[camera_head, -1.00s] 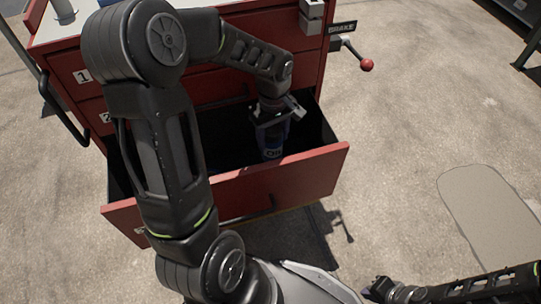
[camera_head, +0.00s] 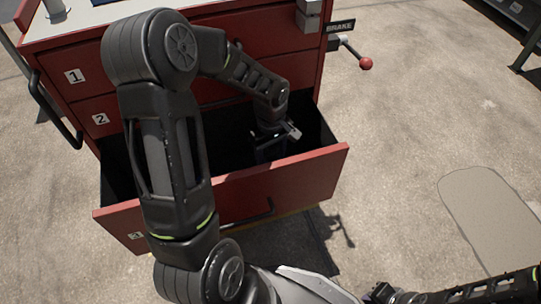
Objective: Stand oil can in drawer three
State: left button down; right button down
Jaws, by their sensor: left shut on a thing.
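Drawer three (camera_head: 290,186) of the red cabinet is pulled open, with its front panel toward me. My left gripper (camera_head: 272,146) reaches down into the drawer's right part, behind the front panel. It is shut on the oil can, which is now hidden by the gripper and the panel. I cannot see whether the can touches the drawer floor. My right gripper (camera_head: 384,293) is low at the bottom edge, away from the cabinet, and its jaws are too unclear to read.
Drawers one (camera_head: 75,76) and two (camera_head: 100,118) are shut above. A brake lever with a red knob (camera_head: 365,63) sticks out at the cabinet's right. A black side handle (camera_head: 55,112) is at the left.

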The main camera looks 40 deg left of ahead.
pick_arm(q)
jog(key=shift+f, duration=0.1)
jog(key=c, duration=0.6)
grip_release()
jog(key=shift+o, duration=0.2)
jog(key=shift+r, duration=0.3)
notch_tip(320, 180, up, 12)
jog(key=p, duration=0.4)
jog(key=shift+f, duration=0.1)
